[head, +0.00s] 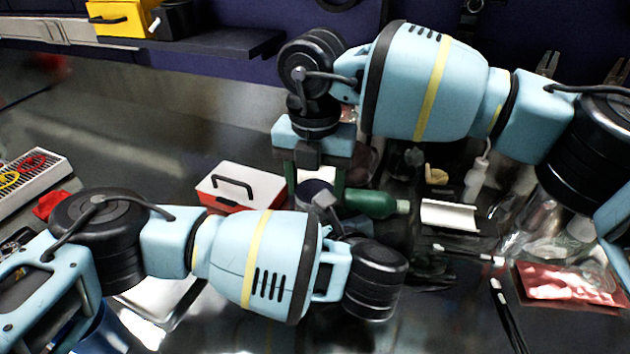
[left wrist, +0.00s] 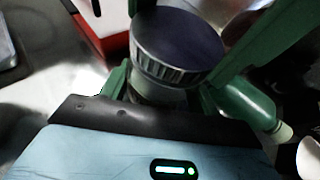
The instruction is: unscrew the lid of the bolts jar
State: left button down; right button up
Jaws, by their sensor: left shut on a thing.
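The bolts jar's dark, round lid (head: 315,192) shows in the middle of the head view. In the left wrist view the lid (left wrist: 178,42) has a ribbed metallic rim and sits on the jar (left wrist: 150,92), whose body is mostly hidden. My left gripper (left wrist: 160,95) is shut on the jar body below the lid, with a green finger at each side. My right gripper (head: 312,178) points down from above, its green fingers apart on either side of the lid. I see no clear contact between them and the rim.
A red and white toolbox (head: 240,187) stands left of the jar. A green bottle (head: 370,203) lies close on the right, with a white tray (head: 450,215) and a white bottle (head: 475,180) beyond. A red packet (head: 570,285) lies at far right.

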jog(key=n, duration=0.9)
jog(key=shift+n, duration=0.3)
jog(key=n, duration=0.4)
jog(key=shift+n, duration=0.3)
jog(key=n, duration=0.6)
jog(key=shift+r, duration=0.1)
jog(key=n, duration=0.4)
jog(key=shift+n, duration=0.4)
jog(key=n, duration=0.4)
jog(key=shift+n, duration=0.4)
jog(key=n, duration=0.4)
jog(key=shift+n, duration=0.3)
jog(key=n, duration=0.4)
jog(key=shift+n, duration=0.3)
